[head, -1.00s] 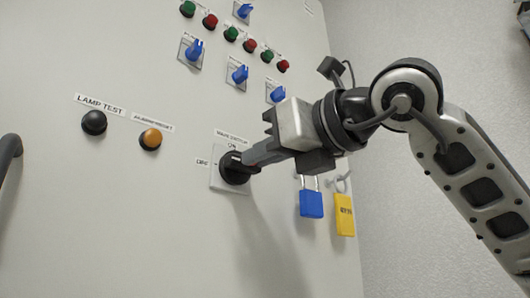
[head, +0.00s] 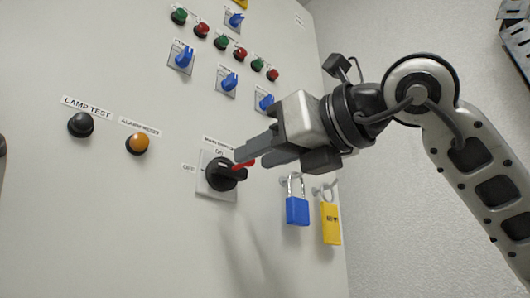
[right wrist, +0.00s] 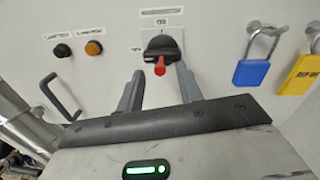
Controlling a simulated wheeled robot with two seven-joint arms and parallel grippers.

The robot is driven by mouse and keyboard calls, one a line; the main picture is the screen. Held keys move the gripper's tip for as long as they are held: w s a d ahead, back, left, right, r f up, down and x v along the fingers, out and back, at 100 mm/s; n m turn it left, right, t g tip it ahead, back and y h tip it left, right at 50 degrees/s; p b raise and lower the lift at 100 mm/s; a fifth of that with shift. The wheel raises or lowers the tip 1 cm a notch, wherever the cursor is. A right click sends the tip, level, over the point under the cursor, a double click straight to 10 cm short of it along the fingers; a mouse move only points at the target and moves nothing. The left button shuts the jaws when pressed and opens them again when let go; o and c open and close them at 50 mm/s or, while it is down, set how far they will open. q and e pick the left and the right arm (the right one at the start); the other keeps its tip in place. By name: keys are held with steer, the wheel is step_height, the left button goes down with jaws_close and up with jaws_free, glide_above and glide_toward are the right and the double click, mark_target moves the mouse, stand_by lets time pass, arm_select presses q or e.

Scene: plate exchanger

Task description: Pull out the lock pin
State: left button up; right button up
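The red lock pin (head: 244,165) sticks out of the black rotary switch (head: 222,174), which sits on a square light plate on the panel. In the right wrist view the red pin (right wrist: 160,67) points out of the lower middle of the black switch knob (right wrist: 161,47). My right gripper (head: 254,158) is open, its two fingers apart and empty. In the right wrist view its fingertips (right wrist: 160,70) lie on either side of the pin, with visible gaps. I cannot tell the exact depth between fingertips and pin. My left gripper is not in view.
A blue padlock (head: 297,210) and a yellow padlock (head: 331,222) hang to the right of the switch, below my right gripper. A black button (head: 81,124) and an orange button (head: 137,143) are to the left. Blue selectors and red and green buttons are above.

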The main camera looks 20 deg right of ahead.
arm_select(q)
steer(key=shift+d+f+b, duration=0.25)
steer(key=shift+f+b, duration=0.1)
steer(key=shift+b, duration=0.9)
arm_select(e)
steer(key=v, duration=1.6)
steer(key=shift+a, duration=0.15)
